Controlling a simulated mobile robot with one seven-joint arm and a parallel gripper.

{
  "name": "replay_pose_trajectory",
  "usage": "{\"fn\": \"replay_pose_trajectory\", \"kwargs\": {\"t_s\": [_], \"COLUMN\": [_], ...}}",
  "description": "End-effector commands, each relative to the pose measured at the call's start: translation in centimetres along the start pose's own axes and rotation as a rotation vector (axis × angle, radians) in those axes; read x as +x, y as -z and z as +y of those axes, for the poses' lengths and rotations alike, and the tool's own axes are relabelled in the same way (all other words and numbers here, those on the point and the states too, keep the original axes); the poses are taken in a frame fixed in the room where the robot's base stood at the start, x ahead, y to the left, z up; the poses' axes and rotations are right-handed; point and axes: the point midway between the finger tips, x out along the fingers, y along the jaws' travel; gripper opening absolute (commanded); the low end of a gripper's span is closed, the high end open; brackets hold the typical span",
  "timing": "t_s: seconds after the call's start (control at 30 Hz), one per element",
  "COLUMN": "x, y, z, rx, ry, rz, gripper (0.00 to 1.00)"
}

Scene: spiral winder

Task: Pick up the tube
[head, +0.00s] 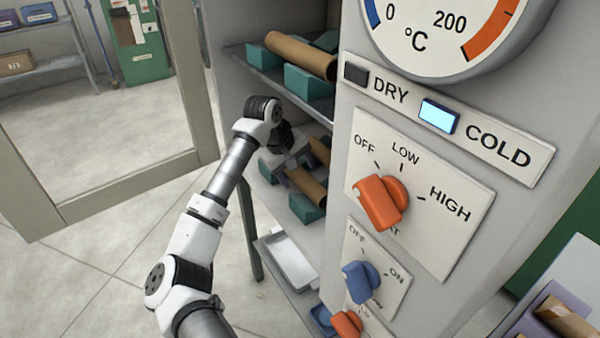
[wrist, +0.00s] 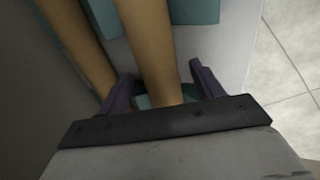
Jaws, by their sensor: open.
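A brown cardboard tube (wrist: 150,45) lies between the two dark fingers of my gripper (wrist: 160,75) in the wrist view. The fingers are apart, one on each side of the tube, with a visible gap at the right finger. In the head view this seems to be the front tube (head: 308,188) on the middle shelf, resting on teal supports (head: 306,208). My gripper (head: 293,170) is at its left end, partly hidden behind my wrist. A second tube (wrist: 78,38) lies to the left, close beside the left finger in the wrist view.
Another tube (head: 300,53) lies on teal blocks on the shelf above, close over my wrist. A control panel (head: 425,195) with knobs stands to the right of the opening. An open door (head: 125,187) is to the left. A pale tray (head: 290,262) sits on a lower shelf.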

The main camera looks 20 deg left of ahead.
Motion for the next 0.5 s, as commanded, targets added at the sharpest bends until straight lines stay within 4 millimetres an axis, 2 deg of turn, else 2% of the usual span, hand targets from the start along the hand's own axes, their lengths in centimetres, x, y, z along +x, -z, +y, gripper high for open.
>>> {"fn": "replay_pose_trajectory", "kwargs": {"t_s": [0.27,0.5], "x": [0.47,0.45], "y": [0.01,0.01], "z": [-0.01,-0.02], "rx": [0.001,0.001], "ry": [0.0,0.0], "rz": [0.001,0.001], "gripper": [0.66,0.37]}}
